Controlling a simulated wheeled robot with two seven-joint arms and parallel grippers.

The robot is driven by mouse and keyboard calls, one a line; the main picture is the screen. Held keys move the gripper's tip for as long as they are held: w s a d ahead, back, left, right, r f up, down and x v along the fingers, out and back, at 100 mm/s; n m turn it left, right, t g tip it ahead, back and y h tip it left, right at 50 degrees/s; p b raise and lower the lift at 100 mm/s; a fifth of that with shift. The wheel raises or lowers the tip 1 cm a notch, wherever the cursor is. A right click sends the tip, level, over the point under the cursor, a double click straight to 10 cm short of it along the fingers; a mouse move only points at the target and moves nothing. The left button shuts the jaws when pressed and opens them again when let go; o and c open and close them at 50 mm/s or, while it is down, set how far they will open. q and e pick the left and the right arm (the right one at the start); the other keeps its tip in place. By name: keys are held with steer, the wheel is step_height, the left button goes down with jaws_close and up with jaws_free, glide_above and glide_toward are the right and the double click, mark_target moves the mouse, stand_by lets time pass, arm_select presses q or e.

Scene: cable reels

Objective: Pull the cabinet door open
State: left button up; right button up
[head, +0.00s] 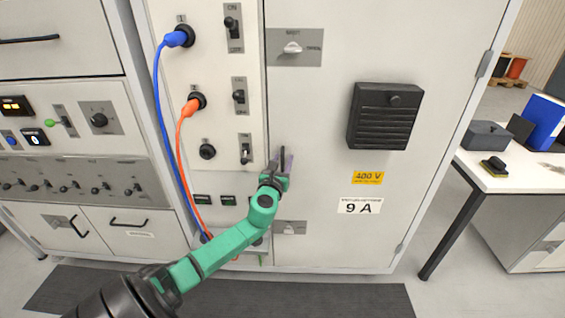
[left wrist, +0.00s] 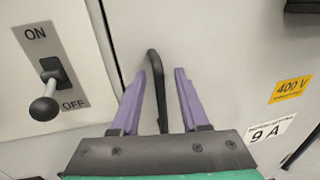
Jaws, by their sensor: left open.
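The cabinet door (head: 335,160) is a tall pale panel and looks shut, with hinges on its right edge. Its black bar handle (left wrist: 156,85) stands upright near the door's left edge. My left gripper (head: 281,160) is at the handle. In the left wrist view its two purple fingers (left wrist: 158,95) are apart, one on each side of the handle, with a gap visible to the right finger. The handle's lower end is partly hidden by the gripper body. My right gripper is in neither view.
Left of the door is a panel with switches, a blue cable (head: 158,110) and an orange cable (head: 180,150). An ON/OFF lever (left wrist: 45,105) is close to the left finger. A black vented box (head: 384,117) sits on the door. A desk (head: 500,172) stands at right.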

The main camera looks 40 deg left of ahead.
arm_select(q)
jaws_close()
stand_by(1.4)
